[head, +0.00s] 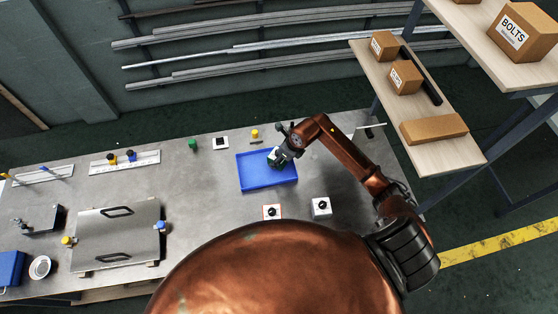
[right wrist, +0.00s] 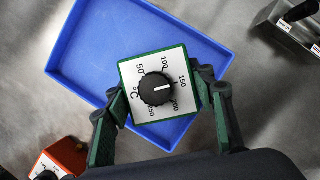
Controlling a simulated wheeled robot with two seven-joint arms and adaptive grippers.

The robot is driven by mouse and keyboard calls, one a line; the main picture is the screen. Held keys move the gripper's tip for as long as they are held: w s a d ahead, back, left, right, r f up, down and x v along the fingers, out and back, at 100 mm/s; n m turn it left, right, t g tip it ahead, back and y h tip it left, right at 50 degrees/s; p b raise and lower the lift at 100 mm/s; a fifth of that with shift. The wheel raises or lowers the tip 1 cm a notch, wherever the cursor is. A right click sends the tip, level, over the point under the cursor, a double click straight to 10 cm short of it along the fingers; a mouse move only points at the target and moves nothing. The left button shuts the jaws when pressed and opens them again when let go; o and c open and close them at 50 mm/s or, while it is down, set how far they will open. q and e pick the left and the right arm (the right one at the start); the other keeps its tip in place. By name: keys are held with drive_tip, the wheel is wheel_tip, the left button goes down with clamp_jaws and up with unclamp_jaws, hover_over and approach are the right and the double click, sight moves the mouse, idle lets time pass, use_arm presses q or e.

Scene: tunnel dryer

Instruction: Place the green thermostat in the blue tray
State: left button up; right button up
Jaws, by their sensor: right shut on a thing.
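The green thermostat (right wrist: 133,71) has a white dial face with a black knob and temperature numbers. My right gripper (right wrist: 160,97) is shut on it, one finger on each side. In the right wrist view the thermostat is over the lower part of the blue tray (right wrist: 84,45); I cannot tell whether it touches the tray floor. In the head view the tray (head: 265,181) lies on the grey bench, and my right gripper (head: 277,156) is over its upper right part, mostly hiding the thermostat. My left gripper is not in view.
An orange-red dial box (head: 271,212) and a grey-white dial box (head: 321,207) stand in front of the tray. A small green part (head: 193,145), a black-and-white switch (head: 220,143) and a yellow knob (head: 255,134) are behind it. A metal panel with handles (head: 117,235) lies left.

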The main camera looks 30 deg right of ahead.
wheel_tip(320, 180, down, 2)
drive_tip(key=shift+f+p, duration=0.15)
drive_tip(key=shift+p, duration=0.3)
drive_tip(key=shift+f, duration=0.35)
drive_tip(key=o, duration=0.8)
drive_tip(key=shift+f, duration=0.1)
drive_tip(key=o, duration=0.5)
drive_tip(key=shift+r, duration=0.2)
drive_tip(key=b+v, duration=0.2)
drive_tip(key=v, duration=1)
